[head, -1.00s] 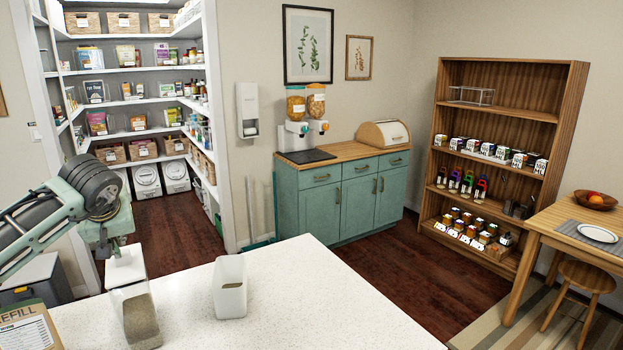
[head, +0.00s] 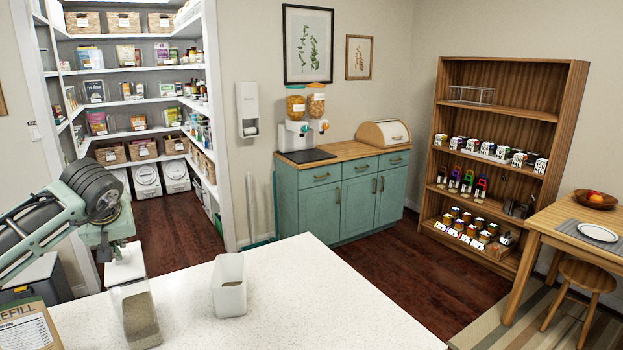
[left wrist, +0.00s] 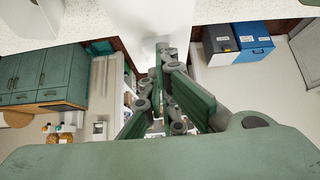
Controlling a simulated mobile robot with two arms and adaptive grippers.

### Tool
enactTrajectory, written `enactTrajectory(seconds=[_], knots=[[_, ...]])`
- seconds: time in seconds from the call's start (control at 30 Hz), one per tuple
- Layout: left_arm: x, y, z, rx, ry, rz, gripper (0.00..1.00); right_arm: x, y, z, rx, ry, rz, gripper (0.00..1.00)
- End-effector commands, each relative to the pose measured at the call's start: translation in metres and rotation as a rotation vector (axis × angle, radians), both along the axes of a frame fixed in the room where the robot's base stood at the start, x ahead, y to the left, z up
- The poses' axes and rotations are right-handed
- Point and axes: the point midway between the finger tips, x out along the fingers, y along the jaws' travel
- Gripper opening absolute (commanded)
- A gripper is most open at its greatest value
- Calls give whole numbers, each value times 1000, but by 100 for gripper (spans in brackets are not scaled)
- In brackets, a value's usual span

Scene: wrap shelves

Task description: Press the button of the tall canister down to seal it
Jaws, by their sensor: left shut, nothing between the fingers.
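The tall canister (head: 140,318) stands at the counter's left side in the head view. It is clear, with grainy brown contents and a white lid (head: 125,264). My left gripper (head: 110,242) is shut and empty, pointing down at the lid. Its tips are partly hidden, so I cannot tell whether they touch the button. In the left wrist view the shut fingers (left wrist: 163,55) reach toward a white, blurred surface (left wrist: 152,22), which seems to be the lid. The button itself is not distinct. My right gripper is not in view.
An open white container (head: 229,290) stands on the white counter (head: 300,305), right of the canister. A brown refill pack (head: 25,325) is at the front left corner. The counter's right side is clear. Pantry shelves, a teal cabinet and a wooden bookcase stand beyond.

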Motion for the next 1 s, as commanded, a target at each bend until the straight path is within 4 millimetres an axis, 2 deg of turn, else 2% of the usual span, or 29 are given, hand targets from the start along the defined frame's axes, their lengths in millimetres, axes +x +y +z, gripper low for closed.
enactTrajectory(seconds=[0.63,0.83,1.0], knots=[[-1,0,-24,0,7,0,0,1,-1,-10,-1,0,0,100],[-1,-1,-20,-1,12,0,0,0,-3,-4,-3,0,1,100],[-2,-1,-6,-1,13,0,0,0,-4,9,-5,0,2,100]])
